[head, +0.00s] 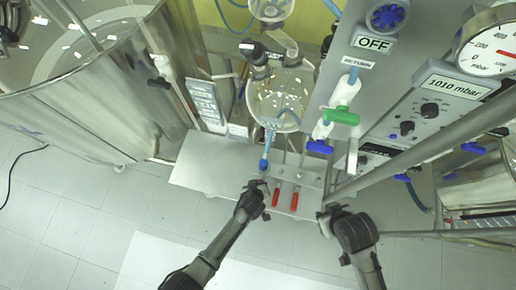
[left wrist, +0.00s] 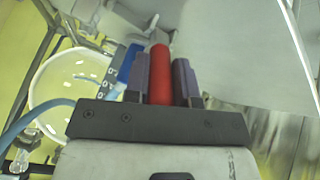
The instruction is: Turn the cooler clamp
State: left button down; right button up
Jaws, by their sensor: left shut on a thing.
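My left gripper (head: 260,184) is at the front edge of the metal panel below the glass vessel. In the left wrist view my left gripper (left wrist: 160,84) is shut on a red handle (left wrist: 159,62), one finger on each side. In the head view the gripper mostly hides this handle. Two more red handles (head: 276,197) (head: 294,201) hang side by side just to its right. I cannot tell from any label which one is the cooler clamp. My right gripper (head: 334,210) is right of the panel, apart from the handles; its finger opening is unclear.
A round glass vessel (head: 279,98) with a blue-fitted tube (head: 266,148) stands behind the panel (head: 215,170). Blue (head: 319,147) and green (head: 341,117) valve handles are to the right. A large steel tank (head: 100,100) fills the left. The front floor is clear.

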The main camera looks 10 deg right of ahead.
pick_arm(q)
jog(key=c, duration=0.9)
grip_release()
jog(key=shift+c, duration=0.2)
jog(key=p+v, duration=0.1)
jog(key=v, duration=1.2)
jog(key=shift+s+r, duration=0.25)
jog(key=shift+r, duration=0.05)
jog(key=shift+a, duration=0.1)
